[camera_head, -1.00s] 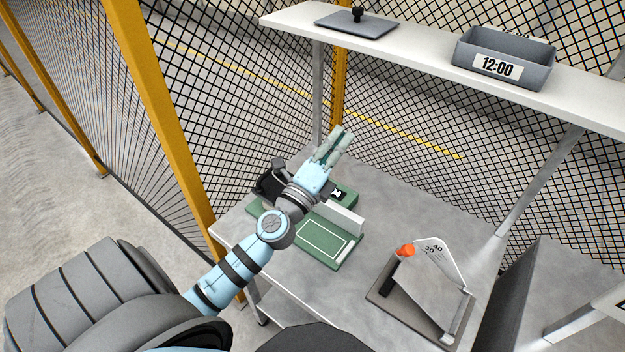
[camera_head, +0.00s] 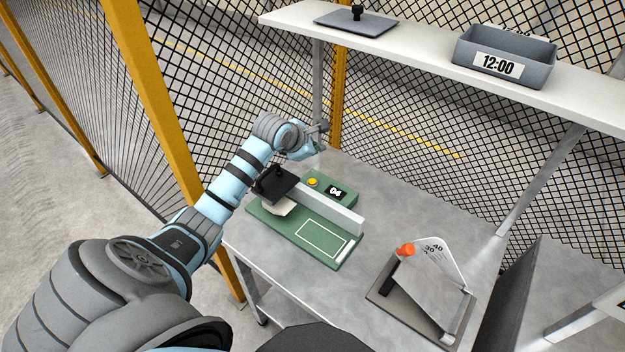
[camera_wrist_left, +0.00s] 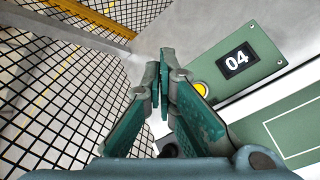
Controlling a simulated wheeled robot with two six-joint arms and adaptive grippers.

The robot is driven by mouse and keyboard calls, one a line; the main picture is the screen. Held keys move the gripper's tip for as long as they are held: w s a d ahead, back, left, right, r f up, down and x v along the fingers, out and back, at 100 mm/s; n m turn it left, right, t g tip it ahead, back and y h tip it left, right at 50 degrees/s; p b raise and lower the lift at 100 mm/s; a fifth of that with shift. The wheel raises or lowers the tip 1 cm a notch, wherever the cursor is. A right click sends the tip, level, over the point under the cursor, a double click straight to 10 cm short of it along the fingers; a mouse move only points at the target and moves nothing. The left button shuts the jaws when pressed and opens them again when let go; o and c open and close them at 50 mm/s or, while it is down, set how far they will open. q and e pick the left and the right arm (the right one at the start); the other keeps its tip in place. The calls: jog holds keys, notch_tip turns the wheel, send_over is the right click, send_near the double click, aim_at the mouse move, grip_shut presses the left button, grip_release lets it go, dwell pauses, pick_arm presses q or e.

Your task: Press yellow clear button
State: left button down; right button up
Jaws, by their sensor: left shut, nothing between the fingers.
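The yellow button (camera_head: 313,182) sits on a green box (camera_head: 345,199) beside a small black display reading "04" in the left wrist view (camera_wrist_left: 237,60). My left gripper (camera_head: 322,130) is above and behind the green box in the head view, apart from the button. In the left wrist view its fingers (camera_wrist_left: 165,75) are together with nothing between them. My right gripper is not in view.
A green base (camera_head: 298,236) with a white outlined rectangle, a white upright strip (camera_head: 340,215) and a black stamp-like part (camera_head: 277,184) stand on the grey table. An angled dial stand (camera_head: 428,285) is to the right. A shelf (camera_head: 430,50) with a "12:00" bin (camera_head: 500,56) hangs above.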

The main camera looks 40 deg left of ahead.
aim_at(314, 182)
pick_arm(q)
jog(key=shift+f+b, duration=3.35)
jog(key=shift+f, duration=1.05)
jog(key=shift+f+b, duration=0.35)
jog(key=shift+f+b, duration=0.45)
jog(key=shift+f, duration=0.1)
jog(key=shift+r, duration=0.1)
jog(key=shift+r+p, duration=0.7)
jog(key=shift+r, duration=0.15)
notch_tip(314, 182, up, 5)
jog(key=p, duration=0.4)
